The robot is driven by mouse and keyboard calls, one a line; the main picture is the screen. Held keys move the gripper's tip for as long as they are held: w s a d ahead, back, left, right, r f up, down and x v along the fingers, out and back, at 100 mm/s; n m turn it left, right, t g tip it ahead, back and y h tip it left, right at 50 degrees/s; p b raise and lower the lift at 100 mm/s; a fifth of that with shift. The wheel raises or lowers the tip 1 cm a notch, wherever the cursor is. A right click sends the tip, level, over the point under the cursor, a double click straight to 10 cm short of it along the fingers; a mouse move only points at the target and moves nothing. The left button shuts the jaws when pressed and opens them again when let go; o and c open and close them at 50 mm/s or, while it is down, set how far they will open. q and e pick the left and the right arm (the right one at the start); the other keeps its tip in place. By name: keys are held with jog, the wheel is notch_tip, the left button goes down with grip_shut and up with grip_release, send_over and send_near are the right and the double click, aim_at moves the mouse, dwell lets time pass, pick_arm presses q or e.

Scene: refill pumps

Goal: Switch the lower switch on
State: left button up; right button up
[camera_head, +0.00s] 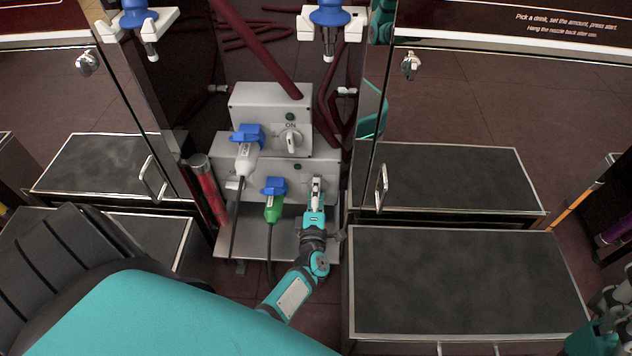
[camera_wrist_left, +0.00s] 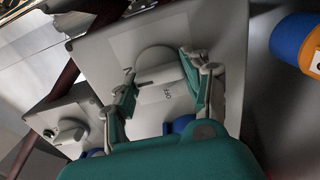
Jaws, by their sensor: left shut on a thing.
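The lower switch is a round knob with a bar handle on the front of the lower grey box (camera_head: 240,171). In the wrist view the knob (camera_wrist_left: 157,56) sits between the fingers of my left gripper (camera_wrist_left: 160,84), with "OFF" and part of another label printed beside it. My left gripper (camera_head: 316,188) is shut on the knob's handle; in the head view it largely hides the switch. The upper switch (camera_head: 291,140) is on the upper grey box (camera_head: 262,97), under the word "ON"; it also shows in the wrist view (camera_wrist_left: 70,132). Part of my right arm shows at the lower right corner; its fingers are unclear.
A white plug (camera_head: 244,160) with a blue cap and a green plug (camera_head: 273,207) with a blue cap sit left of the switches, cables hanging down. Dark red hoses run above. A red cylinder (camera_head: 208,190) stands at the left. Dark-topped cabinets (camera_head: 445,178) flank the recess.

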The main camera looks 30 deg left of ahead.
dwell(0.3)
pick_arm(q)
jog(key=o, duration=1.2)
jog(key=shift+c, duration=0.2)
jog(key=v, duration=0.7)
jog(key=shift+s, duration=0.25)
jog(key=shift+d, duration=0.15)
